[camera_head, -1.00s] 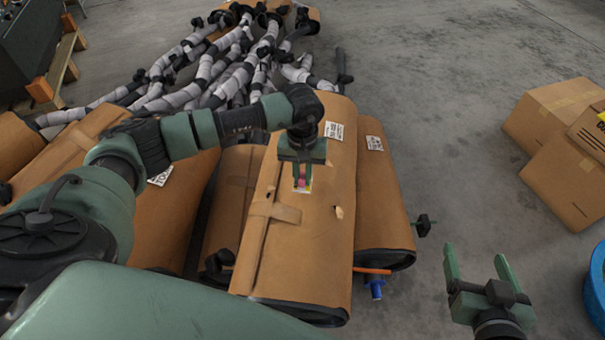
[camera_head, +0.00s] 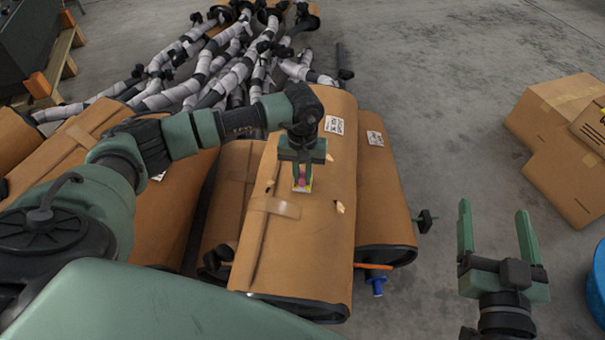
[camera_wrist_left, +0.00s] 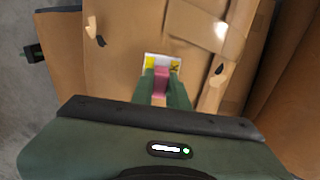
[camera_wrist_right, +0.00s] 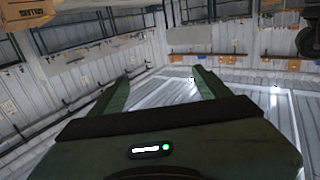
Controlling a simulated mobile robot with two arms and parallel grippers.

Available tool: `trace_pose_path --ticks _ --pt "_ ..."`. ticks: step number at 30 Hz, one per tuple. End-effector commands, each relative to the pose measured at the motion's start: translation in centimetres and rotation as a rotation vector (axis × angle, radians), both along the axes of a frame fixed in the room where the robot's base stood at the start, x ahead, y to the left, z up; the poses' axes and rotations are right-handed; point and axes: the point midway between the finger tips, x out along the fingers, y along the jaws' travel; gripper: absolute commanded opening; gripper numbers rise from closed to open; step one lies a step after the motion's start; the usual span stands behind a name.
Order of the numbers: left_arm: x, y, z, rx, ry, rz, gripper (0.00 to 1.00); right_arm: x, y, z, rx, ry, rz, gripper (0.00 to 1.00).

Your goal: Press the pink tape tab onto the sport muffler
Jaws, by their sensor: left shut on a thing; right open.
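The pink tape tab (camera_head: 301,180) is between the fingertips of my left gripper (camera_head: 302,178). In the left wrist view the pink tab (camera_wrist_left: 160,78) shows between the shut fingers (camera_wrist_left: 161,88), over a small white and yellow label (camera_wrist_left: 163,62). The fingertips are at the top face of a brown-wrapped muffler (camera_head: 315,235); whether the tab touches it I cannot tell. Which of the wrapped mufflers is the sport one is not readable.
More wrapped mufflers lie beside it, one at the right (camera_head: 385,205) with a white label. Grey-wrapped pipes (camera_head: 215,75) pile up behind. Cardboard boxes (camera_head: 560,150) and a blue drum (camera_head: 598,285) stand at the right.

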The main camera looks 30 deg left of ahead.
Motion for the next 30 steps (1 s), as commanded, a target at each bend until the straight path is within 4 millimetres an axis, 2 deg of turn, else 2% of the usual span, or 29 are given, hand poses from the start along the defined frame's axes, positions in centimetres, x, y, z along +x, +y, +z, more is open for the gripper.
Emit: trace_pose_path --ticks 15,30 --pt "0.0 0.0 -1.1 0.0 0.0 0.001 0.0 -0.2 0.5 3.8 0.052 -0.195 0.012 0.77" --pt "0.0 0.0 -1.2 0.0 0.0 0.0 0.0 -0.3 0.6 4.7 0.063 -0.239 0.014 0.77"
